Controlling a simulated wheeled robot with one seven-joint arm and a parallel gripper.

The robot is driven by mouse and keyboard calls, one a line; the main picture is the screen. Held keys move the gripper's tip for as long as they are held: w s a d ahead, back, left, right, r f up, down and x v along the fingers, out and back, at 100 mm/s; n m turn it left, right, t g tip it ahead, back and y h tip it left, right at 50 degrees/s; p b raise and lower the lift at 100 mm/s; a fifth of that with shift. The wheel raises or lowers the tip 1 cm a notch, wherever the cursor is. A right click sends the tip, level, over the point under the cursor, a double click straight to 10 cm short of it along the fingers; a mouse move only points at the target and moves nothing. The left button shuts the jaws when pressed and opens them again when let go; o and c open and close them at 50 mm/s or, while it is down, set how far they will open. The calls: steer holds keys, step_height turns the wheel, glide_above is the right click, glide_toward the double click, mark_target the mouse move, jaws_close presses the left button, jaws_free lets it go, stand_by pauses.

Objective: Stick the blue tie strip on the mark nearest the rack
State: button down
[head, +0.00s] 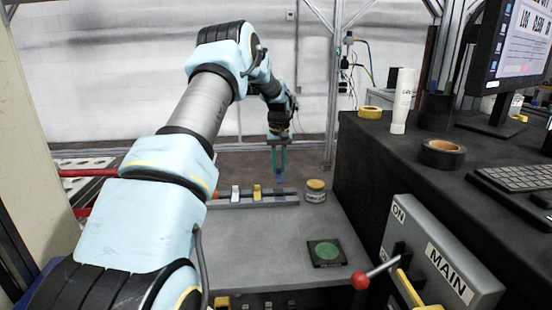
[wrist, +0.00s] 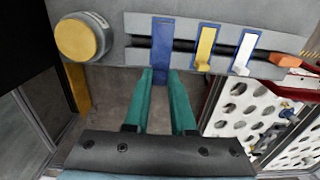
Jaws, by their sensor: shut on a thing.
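My gripper (head: 279,168) is shut on the blue tie strip (wrist: 162,38), which shows as a small blue patch below the fingers in the head view (head: 280,180). In the wrist view my teal fingertips (wrist: 161,76) are at the strip's near end. The strip overlaps the rack (wrist: 135,42), a grey bar with a dark slot; I cannot tell whether it touches it. A yellow strip (wrist: 206,44) and a white strip (wrist: 244,50) stand on the rack beside it. I cannot make out any mark for the strip.
A yellow-lidded jar (head: 315,191) stands at the rack's right end in the head view. A green disc on a black plate (head: 327,252) lies on the grey table (head: 265,240). A switch box (head: 432,262) with a red-knobbed lever and a dark desk (head: 400,160) border the right.

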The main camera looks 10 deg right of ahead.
mark_target(279, 174)
steer(key=shift+w, duration=0.3)
steer(key=shift+s, duration=0.1)
steer(key=shift+f+b, duration=1.35)
steer(key=shift+f, duration=1.9)
steer(key=shift+f, duration=0.2)
steer(key=c, duration=0.7)
jaws_free()
steer(key=shift+o, duration=0.5)
steer(key=o, duration=0.4)
